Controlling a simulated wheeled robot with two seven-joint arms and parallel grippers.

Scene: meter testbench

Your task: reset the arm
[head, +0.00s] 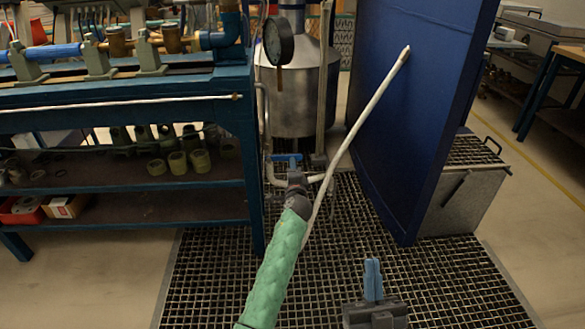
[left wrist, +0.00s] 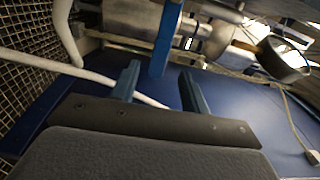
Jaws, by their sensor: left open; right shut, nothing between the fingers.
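My left arm, in a green sleeve, reaches up the middle of the head view to my left gripper (head: 290,172), which is low in front of the steel tank and its pipes. In the left wrist view my left gripper (left wrist: 160,88) is open, its two blue fingers apart. A blue bar (left wrist: 166,40) shows just beyond the gap between them; I cannot tell whether they touch it. My right gripper (head: 373,280) is at the bottom of the head view, shut and empty, its blue fingers together above the floor grating.
A steel tank (head: 305,90) with a round gauge (head: 278,41) stands ahead. A blue panel (head: 415,100) rises on the right, with a pale rod (head: 365,115) in front. A blue bench (head: 120,95) fills the left. The grating (head: 215,275) has free room.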

